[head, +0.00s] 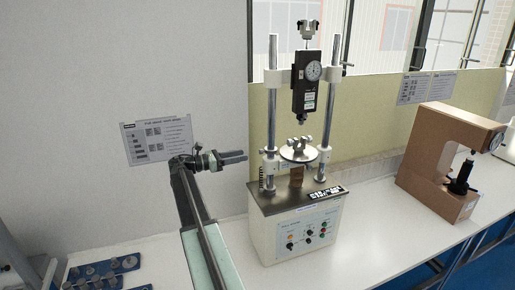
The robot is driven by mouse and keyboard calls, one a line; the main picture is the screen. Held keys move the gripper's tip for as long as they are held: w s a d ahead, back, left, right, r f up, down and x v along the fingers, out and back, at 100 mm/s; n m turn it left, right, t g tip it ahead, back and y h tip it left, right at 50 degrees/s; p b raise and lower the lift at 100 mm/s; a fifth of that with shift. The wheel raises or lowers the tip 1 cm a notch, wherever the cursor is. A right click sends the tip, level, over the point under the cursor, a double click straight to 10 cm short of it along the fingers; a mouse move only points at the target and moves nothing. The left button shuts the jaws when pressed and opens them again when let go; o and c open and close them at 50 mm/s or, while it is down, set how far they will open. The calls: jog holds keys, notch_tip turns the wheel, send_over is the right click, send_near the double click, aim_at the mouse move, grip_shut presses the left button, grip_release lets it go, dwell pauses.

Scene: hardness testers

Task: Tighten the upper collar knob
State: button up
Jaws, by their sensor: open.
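The tester (295,222) with two upright columns stands on the white bench right of my gripper. Upper collars sit on both columns beside the black dial gauge. A small dark upper collar knob (347,66) sticks out to the right of the right column. Its exact setting is too small to tell. My gripper (244,156) is open and empty, pointing right. It is at about the height of the lower collars in the picture, left of the left column and well below the upper collars. The gap between its fingers hardly shows.
A round plate (299,150) with a clamp sits between the columns. A brown hardness tester (440,165) stands farther right on the bench. A blue tray (103,272) with small metal pieces lies at the lower left. A notice (157,140) hangs on the wall behind my arm.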

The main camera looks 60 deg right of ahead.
aim_at(261, 152)
jog(key=x, duration=0.7)
jog(key=shift+s+d+f, duration=0.15)
jog(key=shift+s+d, duration=0.1)
